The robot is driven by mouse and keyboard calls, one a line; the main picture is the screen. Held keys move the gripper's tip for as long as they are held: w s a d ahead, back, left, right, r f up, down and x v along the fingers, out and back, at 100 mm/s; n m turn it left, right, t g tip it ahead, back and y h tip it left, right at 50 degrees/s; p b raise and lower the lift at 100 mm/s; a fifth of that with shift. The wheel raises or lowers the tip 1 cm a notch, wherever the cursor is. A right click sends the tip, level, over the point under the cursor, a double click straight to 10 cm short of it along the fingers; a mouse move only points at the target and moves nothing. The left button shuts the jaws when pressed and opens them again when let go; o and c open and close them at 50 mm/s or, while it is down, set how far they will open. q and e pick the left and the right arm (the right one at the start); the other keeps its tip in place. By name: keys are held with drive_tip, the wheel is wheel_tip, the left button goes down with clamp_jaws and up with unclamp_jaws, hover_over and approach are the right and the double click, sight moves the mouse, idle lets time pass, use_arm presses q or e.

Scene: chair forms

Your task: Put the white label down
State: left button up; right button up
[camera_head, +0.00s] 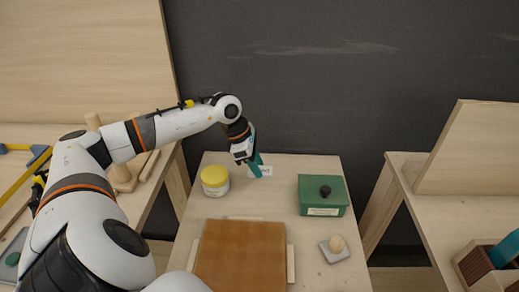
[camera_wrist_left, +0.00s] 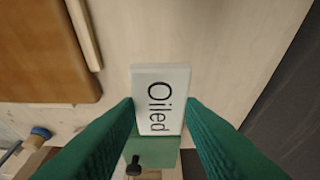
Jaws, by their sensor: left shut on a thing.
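The white label (camera_wrist_left: 161,88) reads "Oiled" in dark letters and sits between the green fingertips of my left gripper (camera_wrist_left: 161,112) in the left wrist view. In the head view my left gripper (camera_head: 254,166) is at the back of the middle table, shut on the label (camera_head: 266,171), which shows as a small white piece beside the fingers. I cannot tell whether the label touches the tabletop. Part of it is hidden behind the fingers in the head view. My right gripper is not in view.
A yellow-lidded jar (camera_head: 215,181) stands left of the gripper. A green box (camera_head: 323,196) with a black knob stands right. A brown board (camera_head: 240,255) lies in front, and a wooden knob on a grey base (camera_head: 334,249) is front right. Tabletop (camera_head: 275,205) between these is bare.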

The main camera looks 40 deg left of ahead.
use_arm(q)
hover_over(261, 195)
drive_tip(key=s+a, duration=0.1)
wheel_tip(261, 195, down, 5)
drive_tip(key=shift+r+p, duration=0.2)
drive_tip(key=shift+p, duration=0.1)
wheel_tip(261, 195, down, 4)
drive_tip(key=shift+f, duration=0.55)
drive_tip(key=o, duration=1)
drive_tip(key=shift+c, duration=0.2)
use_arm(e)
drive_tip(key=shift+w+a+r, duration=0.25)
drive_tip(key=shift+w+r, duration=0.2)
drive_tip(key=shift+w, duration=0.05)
